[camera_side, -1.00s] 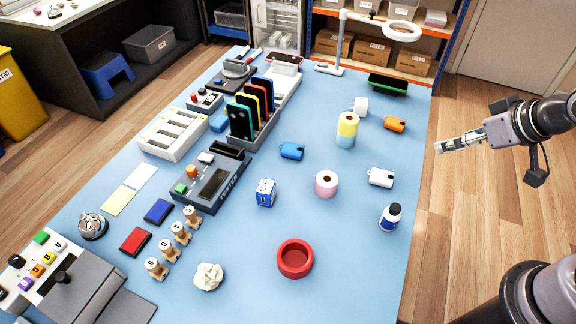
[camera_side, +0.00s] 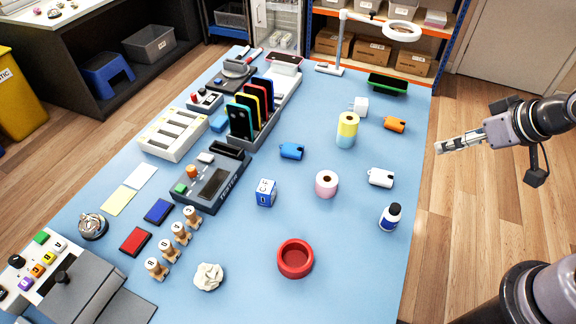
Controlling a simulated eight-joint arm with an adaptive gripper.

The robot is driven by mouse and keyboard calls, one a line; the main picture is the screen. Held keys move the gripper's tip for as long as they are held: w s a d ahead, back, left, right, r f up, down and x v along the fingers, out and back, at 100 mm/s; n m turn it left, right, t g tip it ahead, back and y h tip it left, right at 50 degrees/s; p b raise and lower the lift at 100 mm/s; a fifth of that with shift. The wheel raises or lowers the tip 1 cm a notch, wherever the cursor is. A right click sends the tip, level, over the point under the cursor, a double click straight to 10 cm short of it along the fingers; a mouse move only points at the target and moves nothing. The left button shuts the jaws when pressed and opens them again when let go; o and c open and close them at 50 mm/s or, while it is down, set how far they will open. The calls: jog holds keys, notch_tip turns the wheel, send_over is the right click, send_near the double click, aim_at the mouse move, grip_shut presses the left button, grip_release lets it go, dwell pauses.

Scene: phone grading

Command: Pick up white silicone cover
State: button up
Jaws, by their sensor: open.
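The white silicone cover (camera_side: 380,177) lies on the blue table mat at the right side, between the pink roll and the table's right edge. It looks like a small white case with a dark opening at its left end. My gripper (camera_side: 440,147) is open and empty. It hangs out past the right edge of the table, to the right of and beyond the white cover in the picture, apart from it. Similar covers lie near: a blue one (camera_side: 291,151) to the left and an orange one (camera_side: 395,124) farther back.
A pink roll (camera_side: 327,184) stands left of the white cover, and a white-and-blue bottle (camera_side: 390,217) stands in front of it. A yellow-and-blue roll stack (camera_side: 347,130) stands behind. A red bowl (camera_side: 295,259) sits at the front. Bare mat surrounds the white cover.

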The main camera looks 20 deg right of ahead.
jog(key=n+g, duration=0.7)
jog(key=n, duration=0.3)
send_over(382, 175)
notch_tip(382, 175, down, 7)
jog(key=shift+f, duration=5.35)
jog(key=c, duration=1.1)
